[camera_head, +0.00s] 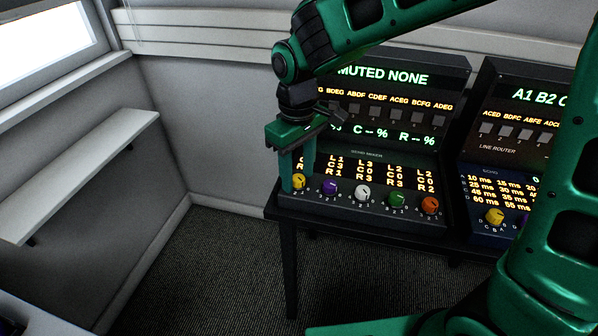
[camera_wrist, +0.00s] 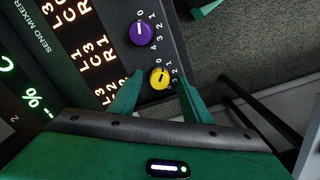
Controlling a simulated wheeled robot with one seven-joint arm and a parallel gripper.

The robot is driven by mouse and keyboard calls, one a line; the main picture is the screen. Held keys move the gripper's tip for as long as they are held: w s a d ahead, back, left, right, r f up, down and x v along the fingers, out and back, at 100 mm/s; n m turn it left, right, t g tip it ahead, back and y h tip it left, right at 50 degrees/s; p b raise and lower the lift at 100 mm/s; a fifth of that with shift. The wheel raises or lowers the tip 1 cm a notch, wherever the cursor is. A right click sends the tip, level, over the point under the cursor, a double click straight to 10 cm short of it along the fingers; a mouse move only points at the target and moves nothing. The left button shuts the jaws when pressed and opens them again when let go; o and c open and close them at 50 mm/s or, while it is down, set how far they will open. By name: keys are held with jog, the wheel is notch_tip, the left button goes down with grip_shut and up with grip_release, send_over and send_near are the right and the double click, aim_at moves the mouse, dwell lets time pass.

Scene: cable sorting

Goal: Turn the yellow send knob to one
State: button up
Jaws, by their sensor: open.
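The yellow send knob (camera_head: 299,181) is at the left end of the knob row on the send mixer (camera_head: 362,204). In the wrist view the yellow knob (camera_wrist: 160,78) has a dark pointer mark and small numbers beside it. I cannot tell surely which number it points at. My gripper (camera_head: 297,176) is open and reaches down to the panel from above. In the wrist view my gripper (camera_wrist: 160,76) has one finger on each side of the yellow knob, with gaps visible.
A purple knob (camera_head: 330,187) is close beside the yellow one. White (camera_head: 362,193), green (camera_head: 398,200) and orange (camera_head: 430,205) knobs follow to the right. Another unit with its own yellow knob (camera_head: 494,216) stands at the right. Floor lies open in front of the table at left.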

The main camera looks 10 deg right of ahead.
aim_at(301, 175)
notch_tip(301, 175, up, 10)
jog(key=shift+r, duration=0.2)
dwell(0.4)
jog(key=f+n, duration=0.1)
jog(key=f, duration=0.2)
jog(key=f+n, duration=0.2)
jog(key=f, duration=0.2)
jog(key=f+n, duration=0.1)
jog(key=f, duration=0.2)
jog(key=shift+w+d+f+n+g, duration=0.1)
jog(key=shift+d+f+n+g, duration=0.1)
jog(key=shift+f+n+g, duration=0.15)
jog(key=c, duration=1)
